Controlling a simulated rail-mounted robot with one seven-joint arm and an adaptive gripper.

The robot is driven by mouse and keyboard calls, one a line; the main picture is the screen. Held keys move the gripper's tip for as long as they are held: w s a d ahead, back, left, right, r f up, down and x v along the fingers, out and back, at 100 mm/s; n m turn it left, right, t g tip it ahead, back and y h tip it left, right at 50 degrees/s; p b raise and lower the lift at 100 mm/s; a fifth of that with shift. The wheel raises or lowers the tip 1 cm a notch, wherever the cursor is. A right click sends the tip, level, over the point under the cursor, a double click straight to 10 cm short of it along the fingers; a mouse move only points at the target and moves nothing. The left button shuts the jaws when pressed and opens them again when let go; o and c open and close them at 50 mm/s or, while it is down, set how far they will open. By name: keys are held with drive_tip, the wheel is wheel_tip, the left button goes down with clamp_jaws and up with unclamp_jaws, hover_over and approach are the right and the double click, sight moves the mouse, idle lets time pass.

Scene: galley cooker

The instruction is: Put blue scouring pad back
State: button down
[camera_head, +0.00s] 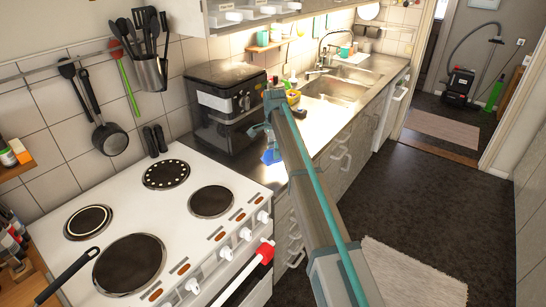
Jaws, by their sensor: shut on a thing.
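My arm reaches in from the bottom right, over the edge of the counter. My gripper (268,137) is small in the view and points down just right of the black countertop appliance. The blue scouring pad (270,157) shows at the fingertips, low over the lit counter, and my gripper is shut on it. I cannot tell whether the pad touches the counter. Part of the counter behind my gripper is hidden by the arm.
The black appliance (226,105) stands close left of my gripper. The white cooker (150,235) fills the lower left. A yellow bowl (293,97) and small items stand behind the arm, before the steel sink (335,88). A small wooden shelf (267,46) is on the wall.

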drive_tip(key=w+f, duration=0.1)
drive_tip(key=w+f+p, duration=0.1)
drive_tip(key=f, duration=0.1)
drive_tip(key=shift+w+a, duration=0.3)
drive_tip(key=shift+a, duration=0.05)
drive_tip(key=shift+w+f+p, duration=0.1)
drive_tip(key=shift+f+p, duration=0.35)
drive_tip(key=shift+f, duration=1.35)
drive_tip(key=shift+f, duration=0.15)
drive_tip(key=c, duration=0.9)
unclamp_jaws()
wheel_tip(320, 180, up, 12)
drive_tip(key=b, duration=0.3)
drive_tip(key=shift+r, duration=0.2)
